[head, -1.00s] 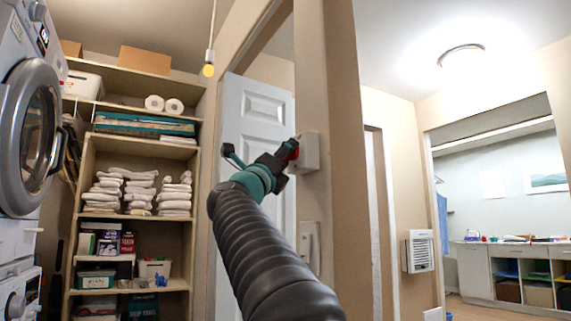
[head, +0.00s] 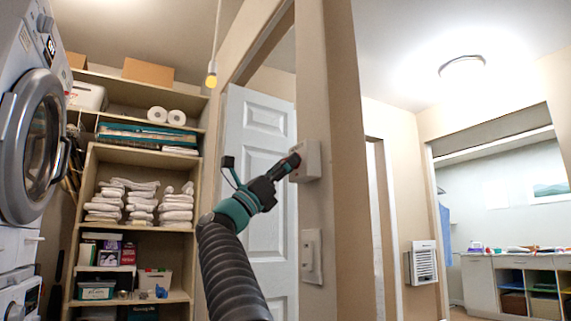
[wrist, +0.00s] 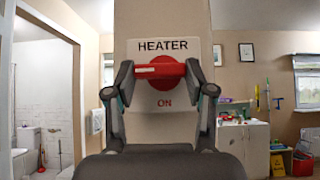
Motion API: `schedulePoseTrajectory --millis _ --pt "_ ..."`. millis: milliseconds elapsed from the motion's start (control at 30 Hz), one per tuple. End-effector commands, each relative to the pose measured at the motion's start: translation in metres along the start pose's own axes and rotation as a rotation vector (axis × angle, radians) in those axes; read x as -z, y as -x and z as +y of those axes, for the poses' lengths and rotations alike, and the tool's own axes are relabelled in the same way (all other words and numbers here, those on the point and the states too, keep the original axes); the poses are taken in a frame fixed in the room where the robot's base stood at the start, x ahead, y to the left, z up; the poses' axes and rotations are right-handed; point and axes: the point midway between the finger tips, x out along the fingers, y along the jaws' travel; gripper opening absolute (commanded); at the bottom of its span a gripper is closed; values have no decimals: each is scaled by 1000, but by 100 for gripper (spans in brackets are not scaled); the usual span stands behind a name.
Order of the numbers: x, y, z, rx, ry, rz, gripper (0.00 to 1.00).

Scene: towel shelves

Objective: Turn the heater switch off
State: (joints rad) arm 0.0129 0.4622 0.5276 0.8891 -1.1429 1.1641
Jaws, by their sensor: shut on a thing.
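The heater switch is a pale box (head: 310,160) on the narrow wall end. In the wrist view its plate (wrist: 185,47) reads HEATER at the top and ON below the knob. The red knob (wrist: 160,85) has a bar handle lying level across it. My gripper (wrist: 160,70) is shut on the knob's handle, one finger at each end. In the head view my gripper (head: 292,162) reaches the box from the left, and its fingers hide most of the knob.
A second white wall plate (head: 311,256) sits below the switch. A white louvred unit (head: 422,263) hangs on the wall to the right. A white door (head: 255,170) stands behind my arm. Shelves with towels (head: 130,200) and a washer (head: 30,145) are at left.

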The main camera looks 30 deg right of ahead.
Motion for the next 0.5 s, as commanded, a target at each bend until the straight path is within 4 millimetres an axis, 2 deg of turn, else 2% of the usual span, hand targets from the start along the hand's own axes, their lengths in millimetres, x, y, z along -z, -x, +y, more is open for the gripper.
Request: schedulePoseTrajectory --millis 467,500 --pt "0 0 1 10 -12 0 19" --pt "0 0 1 9 -11 0 61"
